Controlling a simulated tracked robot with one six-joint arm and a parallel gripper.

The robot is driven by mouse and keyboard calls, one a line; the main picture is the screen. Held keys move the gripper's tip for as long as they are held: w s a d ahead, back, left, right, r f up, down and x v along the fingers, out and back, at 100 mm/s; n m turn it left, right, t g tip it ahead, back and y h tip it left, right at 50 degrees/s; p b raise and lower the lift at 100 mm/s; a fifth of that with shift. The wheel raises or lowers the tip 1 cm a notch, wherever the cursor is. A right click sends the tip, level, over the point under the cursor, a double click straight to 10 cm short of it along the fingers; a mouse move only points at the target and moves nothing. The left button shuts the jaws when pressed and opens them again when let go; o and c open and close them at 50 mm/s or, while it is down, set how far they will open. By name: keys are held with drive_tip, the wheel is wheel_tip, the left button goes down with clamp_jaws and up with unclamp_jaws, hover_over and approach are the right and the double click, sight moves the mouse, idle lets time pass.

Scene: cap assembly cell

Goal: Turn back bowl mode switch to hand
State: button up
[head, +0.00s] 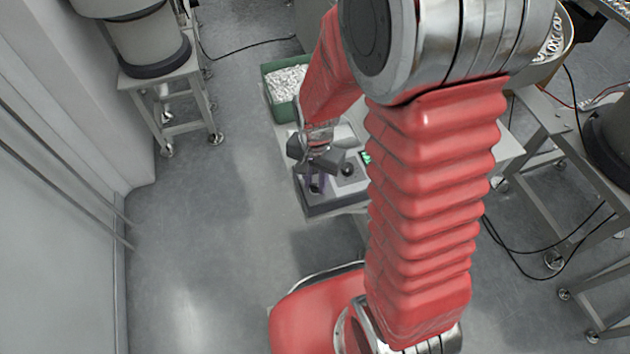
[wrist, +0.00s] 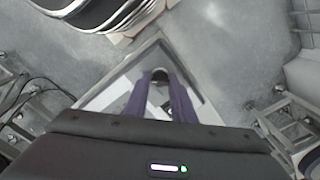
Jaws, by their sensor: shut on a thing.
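A grey control box (head: 335,203) sits on the front corner of a pale table, with dark round knobs on its top face. One dark knob (head: 347,169) stands uncovered beside my gripper, and I cannot read any labels. My gripper (head: 316,186) points down over the left part of the box, with its purple fingers closed on a knob there. In the wrist view, the two purple fingers (wrist: 160,88) reach to a dark round switch knob (wrist: 159,75) between their tips. The fingers hide most of this knob, so its setting cannot be told.
A green bin (head: 283,110) of white parts stands behind the box on the table. A small green display (head: 366,158) shows beside my arm. A stand (head: 165,80) with a grey drum is at the upper left, and the floor (head: 210,230) at left is clear.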

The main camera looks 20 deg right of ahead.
sight(315, 185)
drive_tip(key=o, duration=1.1)
drive_tip(key=shift+c, duration=0.2)
wheel_tip(315, 185, up, 14)
drive_tip(key=shift+f, duration=0.15)
idle(0.4)
